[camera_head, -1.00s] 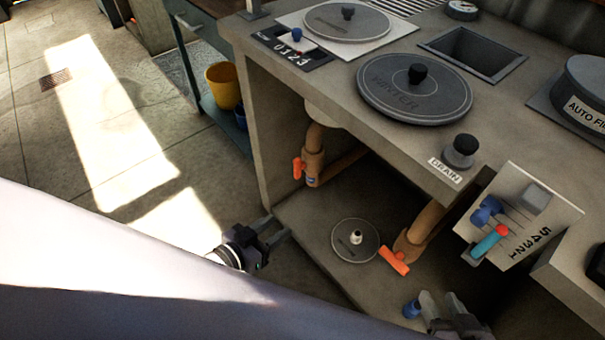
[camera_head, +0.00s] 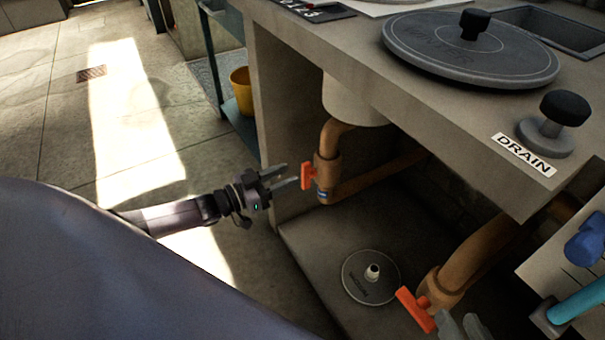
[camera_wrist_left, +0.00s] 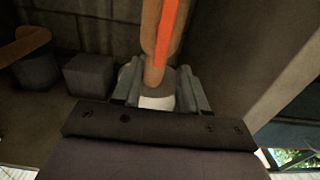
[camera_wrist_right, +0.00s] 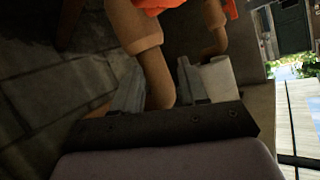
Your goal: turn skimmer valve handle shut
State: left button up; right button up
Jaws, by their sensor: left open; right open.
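Two valves with orange handles sit on tan pipes under the counter. The far one's handle (camera_head: 307,176) stands upright on the left pipe. The near one's handle (camera_head: 415,309) is tilted on the right pipe. I cannot read which is labelled skimmer. My left gripper (camera_head: 285,176) is open and empty, its fingers pointing at the far handle with a small gap apparent. In the left wrist view that orange handle (camera_wrist_left: 172,25) appears above and between the fingers. My right gripper (camera_head: 465,327) is open, low beside the near handle, partly cut off by the frame's bottom edge.
The counter (camera_head: 440,130) overhangs the pipes, with a DRAIN knob (camera_head: 553,115) and a large round lid (camera_head: 470,50) on it. A round floor cover (camera_head: 370,277) lies on the cabinet floor. A yellow bucket (camera_head: 242,92) stands on a shelf behind. Open floor lies left.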

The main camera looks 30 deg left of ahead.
aim_at(302, 170)
pick_arm(q)
jog(key=shift+b+x, duration=0.7)
jog(key=shift+x, duration=1.85)
jog(key=shift+d, duration=0.1)
grip_shut()
